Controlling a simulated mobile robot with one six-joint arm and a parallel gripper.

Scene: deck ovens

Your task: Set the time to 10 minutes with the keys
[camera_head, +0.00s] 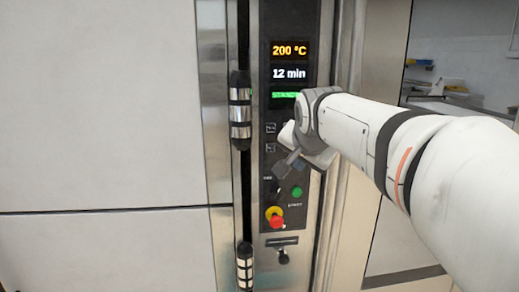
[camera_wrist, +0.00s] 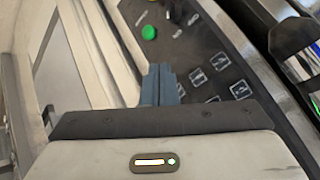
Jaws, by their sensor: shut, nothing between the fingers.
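The oven's control panel (camera_head: 268,185) is a dark upright strip in the head view. Its time display (camera_head: 289,73) reads 12 min, under a temperature display (camera_head: 289,50) reading 200 °C. Some square keys show left of my arm, one here (camera_head: 270,128); others are hidden behind the wrist. The wrist view shows several outlined keys (camera_wrist: 220,60). My gripper (camera_head: 283,168) is shut and empty in front of the panel, just below the keys. Its closed fingertips (camera_wrist: 161,72) appear beside the keys in the wrist view. I cannot tell whether they touch the panel.
Below the keys are a green button (camera_head: 297,192) and a red knob on a yellow collar (camera_head: 276,222). A dark bar handle with metal bands (camera_head: 240,110) stands left of the panel. A green bar display (camera_head: 284,95) is partly covered by my wrist.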

